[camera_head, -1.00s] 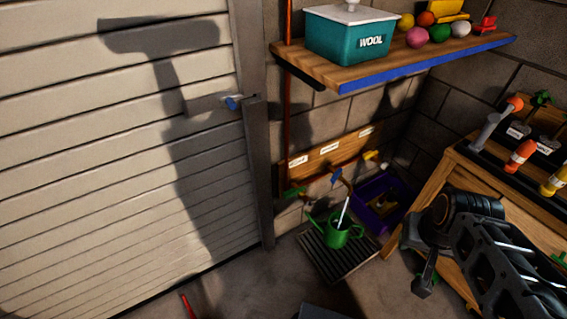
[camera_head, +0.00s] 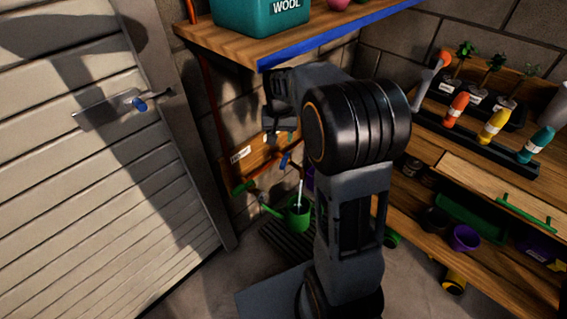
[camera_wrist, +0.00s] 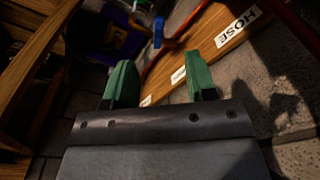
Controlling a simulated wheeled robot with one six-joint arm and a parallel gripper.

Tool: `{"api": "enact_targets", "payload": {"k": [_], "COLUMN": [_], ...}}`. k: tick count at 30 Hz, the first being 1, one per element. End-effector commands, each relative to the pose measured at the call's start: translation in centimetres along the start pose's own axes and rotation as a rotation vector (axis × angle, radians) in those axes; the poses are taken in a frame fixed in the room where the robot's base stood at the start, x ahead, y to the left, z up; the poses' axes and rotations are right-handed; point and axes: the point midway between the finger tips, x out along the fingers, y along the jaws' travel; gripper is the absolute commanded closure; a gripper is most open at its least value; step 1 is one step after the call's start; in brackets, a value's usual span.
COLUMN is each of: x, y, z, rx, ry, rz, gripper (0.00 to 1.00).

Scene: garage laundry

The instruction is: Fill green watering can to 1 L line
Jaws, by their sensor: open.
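The green watering can (camera_head: 298,212) stands upright on a dark slatted grate (camera_head: 283,243) by the wall, with a thin white stick rising from its mouth. My arm partly hides its right side, and its volume marks are too small to read. A blue-handled tap (camera_head: 285,160) is on the wall above it, and a green handle (camera_head: 243,187) is lower to the left. My gripper (camera_wrist: 161,78) has two green fingers spread apart with nothing between them. The blue tap handle also shows beyond the fingers in the wrist view (camera_wrist: 158,30), apart from them.
A wooden shelf (camera_head: 320,48) with a teal WOOL box juts out above my gripper. A workbench (camera_head: 480,190) with bottles and pots fills the right. A purple bin (camera_wrist: 112,42) stands near the wall. A shutter door (camera_head: 80,200) is on the left.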

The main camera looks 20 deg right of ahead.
Motion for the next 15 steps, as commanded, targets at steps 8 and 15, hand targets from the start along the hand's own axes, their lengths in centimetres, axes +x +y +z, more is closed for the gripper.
{"api": "enact_targets", "payload": {"k": [8, 15], "x": [5.8, 8.6], "y": [1.0, 1.7], "z": [-6.5, -8.4], "rx": [0.194, 0.267], "ry": [-0.053, -0.069], "rz": [0.019, 0.026], "gripper": [0.49, 0.49]}}
